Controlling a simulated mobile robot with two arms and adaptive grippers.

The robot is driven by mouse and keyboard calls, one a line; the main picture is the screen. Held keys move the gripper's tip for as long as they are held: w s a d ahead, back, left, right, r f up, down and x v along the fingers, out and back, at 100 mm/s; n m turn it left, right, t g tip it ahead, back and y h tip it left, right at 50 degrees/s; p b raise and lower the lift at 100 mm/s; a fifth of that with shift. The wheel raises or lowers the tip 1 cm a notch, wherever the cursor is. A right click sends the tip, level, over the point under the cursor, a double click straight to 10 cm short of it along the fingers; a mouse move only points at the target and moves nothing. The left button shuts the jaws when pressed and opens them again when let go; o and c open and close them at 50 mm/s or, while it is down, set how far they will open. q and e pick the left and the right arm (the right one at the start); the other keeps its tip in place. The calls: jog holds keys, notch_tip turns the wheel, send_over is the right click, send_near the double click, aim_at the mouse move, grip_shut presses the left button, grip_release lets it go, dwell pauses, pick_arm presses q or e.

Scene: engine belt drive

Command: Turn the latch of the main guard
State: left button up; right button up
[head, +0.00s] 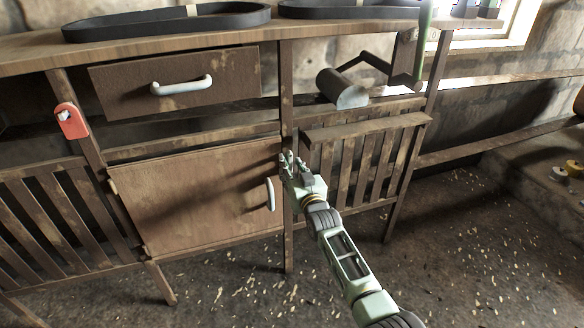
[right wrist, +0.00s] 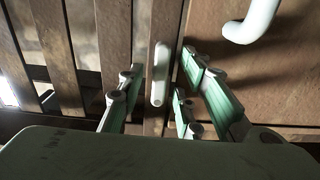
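A pale, rounded bar that looks like the latch (right wrist: 159,75) sits on the wooden post between a plain door and a slatted panel, in the right wrist view. It lies lengthwise along the post. My right gripper (right wrist: 158,98) is open, with its green fingers on either side of the bar. I see no clear contact. In the head view, my right gripper (head: 291,161) is at the post beside the door's upper right corner and hides the bar. The wooden door (head: 195,195) is closed and has a pale handle (head: 270,194). My left gripper is not in view.
A drawer (head: 178,82) with a white handle is above the door. A slatted panel (head: 355,165) stands right of the post, below a crank-like part (head: 345,90). A red fitting (head: 70,120) is on the left post. Black belts (head: 165,21) lie on the top.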

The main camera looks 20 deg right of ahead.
jog(key=s, duration=1.2)
jog(key=shift+d, duration=0.2)
